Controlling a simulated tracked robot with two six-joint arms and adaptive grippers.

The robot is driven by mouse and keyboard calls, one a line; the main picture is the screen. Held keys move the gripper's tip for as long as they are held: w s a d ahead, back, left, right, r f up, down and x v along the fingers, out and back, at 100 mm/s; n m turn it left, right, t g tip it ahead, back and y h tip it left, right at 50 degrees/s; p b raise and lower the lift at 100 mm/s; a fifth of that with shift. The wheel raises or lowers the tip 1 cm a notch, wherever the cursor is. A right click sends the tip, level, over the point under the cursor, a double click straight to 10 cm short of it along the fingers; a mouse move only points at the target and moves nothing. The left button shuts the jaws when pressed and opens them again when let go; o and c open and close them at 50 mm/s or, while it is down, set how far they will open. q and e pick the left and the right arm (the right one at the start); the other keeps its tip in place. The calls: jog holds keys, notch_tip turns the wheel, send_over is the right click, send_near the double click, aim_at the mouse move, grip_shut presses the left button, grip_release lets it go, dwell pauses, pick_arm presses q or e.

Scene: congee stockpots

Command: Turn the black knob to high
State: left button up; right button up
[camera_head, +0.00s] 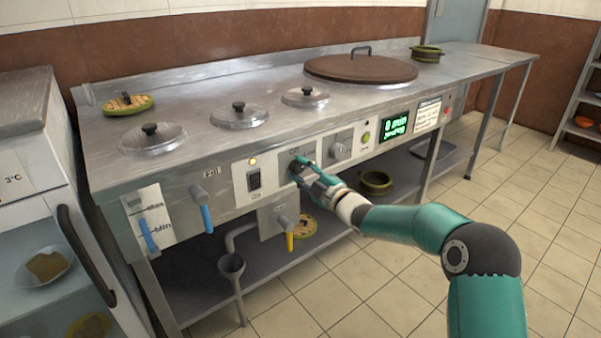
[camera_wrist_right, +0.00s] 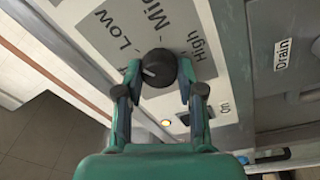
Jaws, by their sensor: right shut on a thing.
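The black knob (camera_head: 297,166) is on the steel front panel of the cooking counter. In the right wrist view the knob (camera_wrist_right: 158,66) sits on a grey plate (camera_wrist_right: 185,20) with the words Low, Mid and High around it. The white mark on the knob points left and slightly down in that view, on the Low side and away from High. My right gripper (camera_wrist_right: 158,78) has its two fingers on either side of the knob and is shut on it. In the head view the right gripper (camera_head: 305,172) covers part of the knob. My left gripper is not in view.
A black switch (camera_head: 254,180) with a lit lamp is left of the knob, and another grey knob (camera_head: 340,146) is to its right. A green display (camera_head: 394,124) is further right. A yellow-handled drain valve (camera_head: 289,237) is below.

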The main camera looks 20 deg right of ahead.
jog(key=m, duration=0.4)
jog(key=m+h, duration=0.1)
jog(key=m, duration=0.2)
jog(key=shift+f+t, duration=0.3)
jog(key=shift+f, duration=0.1)
jog(key=m+h+p, duration=0.1)
jog(key=m, duration=0.5)
jog(key=m+p, duration=0.2)
jog(key=m, duration=0.5)
jog(key=shift+r+h, duration=0.15)
jog(key=shift+h, duration=0.15)
jog(key=m+p, duration=0.2)
jog(key=m, duration=0.3)
jog(key=shift+s+a+m+g, duration=0.1)
jog(key=shift+m+g, duration=0.2)
jog(key=shift+g, duration=0.1)
jog(key=o, duration=1.1)
jog(key=shift+o, duration=0.2)
jog(key=shift+r, duration=0.1)
jog(key=shift+r, duration=0.1)
